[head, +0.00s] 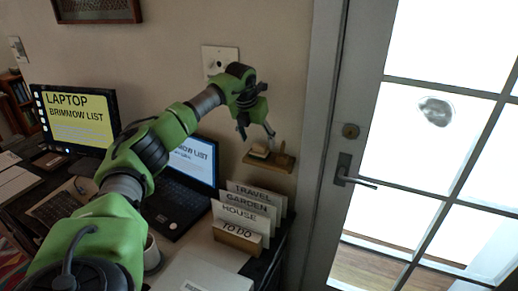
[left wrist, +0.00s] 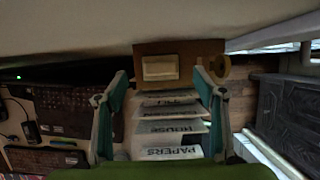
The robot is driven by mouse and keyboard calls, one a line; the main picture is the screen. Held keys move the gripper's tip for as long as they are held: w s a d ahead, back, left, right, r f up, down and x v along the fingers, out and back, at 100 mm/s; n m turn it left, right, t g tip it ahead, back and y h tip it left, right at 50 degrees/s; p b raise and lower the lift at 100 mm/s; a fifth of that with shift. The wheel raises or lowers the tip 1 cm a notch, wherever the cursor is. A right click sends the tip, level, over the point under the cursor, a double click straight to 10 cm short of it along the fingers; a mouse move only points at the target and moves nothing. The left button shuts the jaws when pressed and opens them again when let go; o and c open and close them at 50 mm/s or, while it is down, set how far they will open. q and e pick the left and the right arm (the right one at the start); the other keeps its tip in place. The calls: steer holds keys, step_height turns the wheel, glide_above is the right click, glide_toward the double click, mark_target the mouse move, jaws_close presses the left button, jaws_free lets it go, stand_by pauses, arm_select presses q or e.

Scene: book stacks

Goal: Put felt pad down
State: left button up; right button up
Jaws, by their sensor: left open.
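A small pale rectangular block, which looks like the felt pad (head: 260,151), rests on a small wooden wall shelf (head: 281,164) left of the door. In the left wrist view the pad (left wrist: 160,67) lies flat on the shelf (left wrist: 185,46), between and beyond my fingertips. My left gripper (head: 256,131) is open with its fingers pointing down, close above the shelf. In the left wrist view its two teal fingers (left wrist: 161,78) stand wide apart with nothing gripped between them. I cannot tell whether a finger touches the shelf. My right gripper is not in view.
A round tan object (left wrist: 222,67) sits beside the pad. Below are a card holder (head: 238,238) with several labelled dividers, an open laptop (head: 183,205), a monitor (head: 75,125) and a mug (head: 151,254). The glazed door's handle (head: 350,174) is right of the shelf.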

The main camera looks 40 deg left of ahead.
arm_select(q)
steer(key=v, duration=0.7)
steer(key=shift+b, duration=0.45)
steer(key=shift+f, duration=0.1)
